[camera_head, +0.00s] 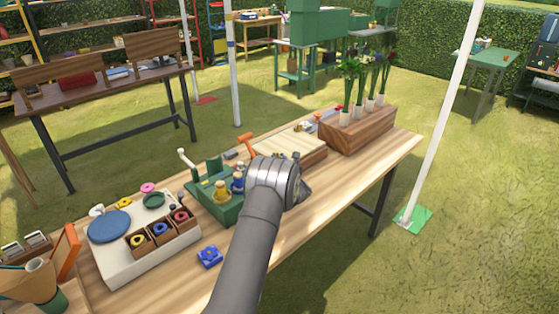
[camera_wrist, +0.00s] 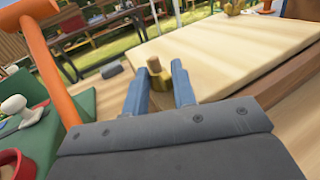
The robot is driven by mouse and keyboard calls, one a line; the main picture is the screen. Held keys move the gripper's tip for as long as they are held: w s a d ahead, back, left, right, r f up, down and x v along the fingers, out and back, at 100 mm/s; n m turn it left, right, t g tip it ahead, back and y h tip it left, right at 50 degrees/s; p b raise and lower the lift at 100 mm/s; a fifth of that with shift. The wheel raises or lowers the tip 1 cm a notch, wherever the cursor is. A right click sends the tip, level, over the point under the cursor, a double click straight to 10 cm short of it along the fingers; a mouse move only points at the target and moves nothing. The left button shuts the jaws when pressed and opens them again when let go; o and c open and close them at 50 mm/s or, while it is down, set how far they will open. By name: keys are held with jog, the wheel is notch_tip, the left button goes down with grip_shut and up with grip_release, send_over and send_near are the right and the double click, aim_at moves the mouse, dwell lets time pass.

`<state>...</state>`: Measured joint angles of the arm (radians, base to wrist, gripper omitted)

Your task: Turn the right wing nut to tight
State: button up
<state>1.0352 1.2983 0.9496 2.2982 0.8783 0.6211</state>
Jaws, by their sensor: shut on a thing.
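A press with a cream top board (camera_head: 290,143) lies on the wooden table, partly hidden by my arm in the head view. The board also shows in the wrist view (camera_wrist: 235,45). My gripper (camera_wrist: 158,78) has its two blue fingers on either side of a brass wing nut (camera_wrist: 159,75) with a brown stud end, at the board's edge, and is shut on it. A second brass wing nut (camera_wrist: 233,8) shows at the far side of the board, apart from my gripper. In the head view my wrist hides the fingers and the held nut. The nut's tightness cannot be seen.
An orange-handled tool (camera_wrist: 48,60) rises close on the left. A green caddy with bottles (camera_head: 215,200) stands left of my wrist. A wooden planter with flowers (camera_head: 358,130) is beyond the press.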

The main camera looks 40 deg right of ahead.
jog(key=shift+r, duration=0.2)
jog(key=o, duration=1.1)
jog(key=shift+c, duration=0.2)
jog(key=shift+f, duration=0.1)
jog(key=shift+s, duration=0.1)
jog(key=v, duration=1.7)
jog(key=shift+a, duration=0.1)
jog(key=x, duration=1.7)
